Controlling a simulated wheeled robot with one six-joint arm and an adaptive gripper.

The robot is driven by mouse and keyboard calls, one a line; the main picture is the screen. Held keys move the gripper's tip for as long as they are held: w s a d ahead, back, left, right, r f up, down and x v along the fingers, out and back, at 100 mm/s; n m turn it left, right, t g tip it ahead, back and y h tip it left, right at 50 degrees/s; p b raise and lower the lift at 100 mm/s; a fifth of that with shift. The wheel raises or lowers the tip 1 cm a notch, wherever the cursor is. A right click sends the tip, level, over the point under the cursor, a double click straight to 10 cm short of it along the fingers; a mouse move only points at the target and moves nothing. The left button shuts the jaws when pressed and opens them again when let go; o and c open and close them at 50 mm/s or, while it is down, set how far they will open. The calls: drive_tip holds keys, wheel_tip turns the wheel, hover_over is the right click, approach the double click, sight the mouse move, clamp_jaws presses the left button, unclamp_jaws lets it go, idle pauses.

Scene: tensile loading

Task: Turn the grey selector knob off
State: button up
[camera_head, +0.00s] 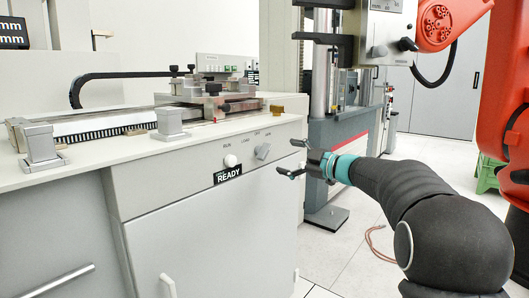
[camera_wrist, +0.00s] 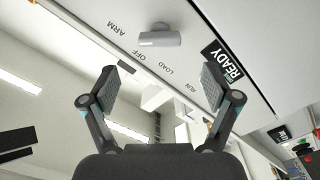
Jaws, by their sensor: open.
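The grey selector knob (camera_head: 262,151) is on the front panel of the white cabinet, below the OFF and ARM labels. In the wrist view the knob (camera_wrist: 160,38) is a grey bar lying nearly level, near the ARM and OFF lettering. I cannot tell exactly which label it points to. My gripper (camera_head: 293,158) is in front of the panel, to the right of the knob in the head view. In the wrist view its two fingers (camera_wrist: 168,76) are spread wide with nothing between them, and the knob shows beyond the fingertips, not touched.
The countertop (camera_head: 180,150) carries a metal clamp rig (camera_head: 212,92). A testing frame (camera_head: 335,130) and an orange arm (camera_head: 505,110) stand at right. Floor between is open.

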sight(267, 153)
drive_tip(key=x, duration=0.9)
drive_tip(key=shift+a, duration=0.1)
drive_tip(key=c, duration=1.2)
drive_tip(key=shift+o, duration=0.2)
drive_tip(key=shift+n, duration=0.3)
drive_tip(key=n, duration=0.4)
drive_tip(key=shift+f+b, duration=0.1)
drive_tip(key=shift+b, duration=0.25)
drive_tip(key=shift+n+b, duration=0.65)
drive_tip(key=shift+n, duration=1.35)
